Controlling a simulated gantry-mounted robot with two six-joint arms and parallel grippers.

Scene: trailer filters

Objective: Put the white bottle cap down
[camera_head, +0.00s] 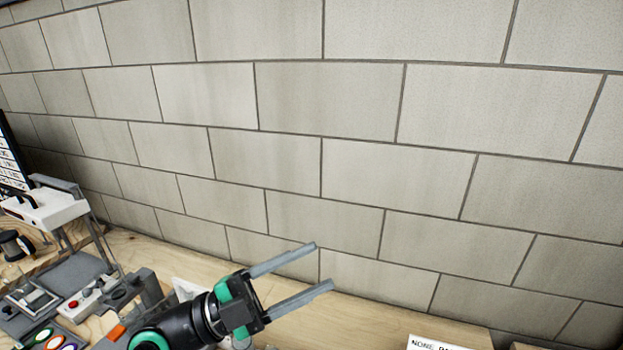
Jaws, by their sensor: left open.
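My left gripper (322,266) is at the bottom middle of the head view, pointing right and slightly up, in front of the block wall. Its two grey fingers are spread wide apart, with nothing between them. I cannot make out the white bottle cap anywhere in this view. A white shape (186,288) shows partly behind my left wrist, but I cannot tell what it is. My right gripper is not in view.
The block wall (290,95) stands behind the wooden bench (150,250). A panel of coloured buttons (55,340), a red-button box (82,300) and a white device (45,210) crowd the left. A labelled box (465,330) is at bottom right.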

